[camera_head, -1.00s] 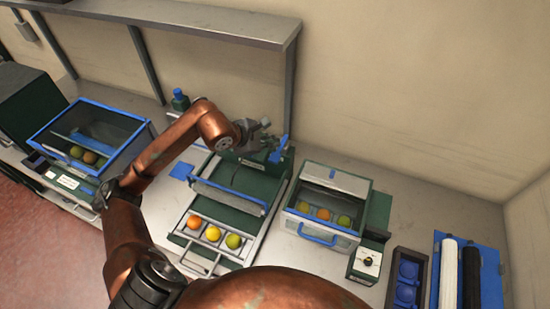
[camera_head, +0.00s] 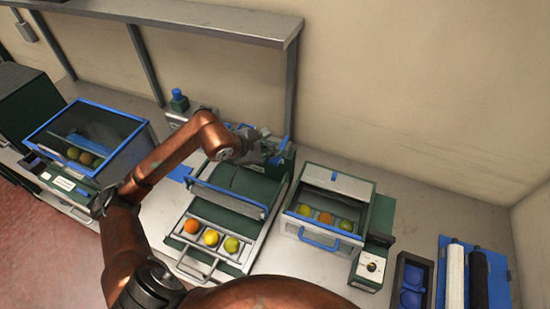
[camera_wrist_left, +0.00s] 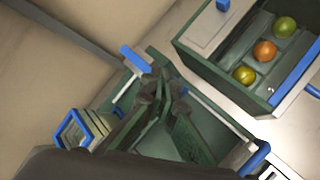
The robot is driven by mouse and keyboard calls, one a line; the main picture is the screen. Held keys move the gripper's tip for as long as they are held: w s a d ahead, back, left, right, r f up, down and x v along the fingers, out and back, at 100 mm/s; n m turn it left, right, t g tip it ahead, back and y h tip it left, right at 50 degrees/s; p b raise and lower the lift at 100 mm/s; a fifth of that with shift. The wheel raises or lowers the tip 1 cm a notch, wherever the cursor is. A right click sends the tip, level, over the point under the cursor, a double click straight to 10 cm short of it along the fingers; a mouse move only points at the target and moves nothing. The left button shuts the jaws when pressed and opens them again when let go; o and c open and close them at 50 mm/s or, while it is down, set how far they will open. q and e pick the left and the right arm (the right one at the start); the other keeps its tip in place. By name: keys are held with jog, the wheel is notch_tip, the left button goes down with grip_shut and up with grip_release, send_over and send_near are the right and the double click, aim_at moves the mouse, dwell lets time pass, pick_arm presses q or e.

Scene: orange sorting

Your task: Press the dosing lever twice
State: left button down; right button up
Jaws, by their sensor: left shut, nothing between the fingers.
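The dosing lever, with a blue crossbar on a pale rod (camera_wrist_left: 136,59), stands at the back of the green dosing machine (camera_head: 238,182). Its blue part (camera_head: 281,150) also shows in the head view, partly hidden by my gripper. My left gripper (camera_head: 262,146) is shut and empty at the back of the machine, close beside the lever. In the left wrist view its fingertips (camera_wrist_left: 158,84) are just right of the lever's rod; I cannot tell whether they touch it. An orange and two yellow-green fruits lie in the machine's front tray (camera_head: 178,238). My right gripper is not in view.
A clear-lidded bin (camera_head: 348,192) with several fruits stands right of the machine. A blue-framed glass box (camera_head: 128,115) stands left. A blue-capped bottle (camera_head: 179,101) is behind my arm. A shelf (camera_head: 200,20) runs above. A dark tray (camera_head: 399,299) lies at the right.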

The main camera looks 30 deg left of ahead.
aim_at(275, 159)
pick_arm(q)
jog(key=shift+f, duration=0.1)
dwell(0.7)
jog(key=shift+f+b, duration=0.35)
jog(key=shift+b, duration=0.25)
jog(key=shift+f+b, duration=1.25)
jog(key=shift+f, duration=0.15)
dwell(1.2)
jog(key=shift+r, duration=0.15)
dwell(0.5)
jog(key=shift+r+p, duration=0.65)
jog(key=shift+r, duration=1.05)
jog(key=shift+r, duration=0.1)
jog(key=shift+r+p, duration=1.1)
jog(key=shift+r, duration=1.3)
